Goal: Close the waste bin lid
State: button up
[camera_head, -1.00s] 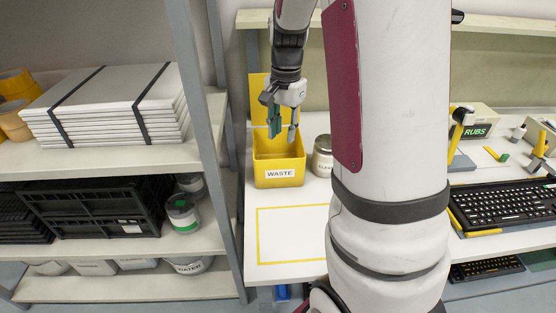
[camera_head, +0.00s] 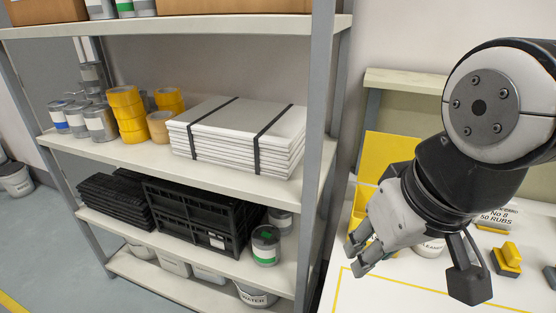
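The yellow waste bin (camera_head: 362,205) stands on the white bench at the right, mostly hidden behind my gripper. Its yellow lid (camera_head: 390,153) stands upright at the back, so the bin is open. My gripper (camera_head: 414,280) is in front of the bin as seen from the head camera, with its fingers spread wide apart and nothing seen between them. I cannot tell whether it touches the bin. The bin's front label and inside are hidden.
A grey-framed shelf (camera_head: 318,130) with white stacks, tape rolls, black crates and cans stands left of the bench. A cleaner can (camera_head: 430,248) is behind my gripper.

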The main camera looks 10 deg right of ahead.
aim_at(387, 158)
jog(key=z, duration=0.55)
jog(key=i+j+z, duration=0.2)
jog(key=k+l, duration=0.1)
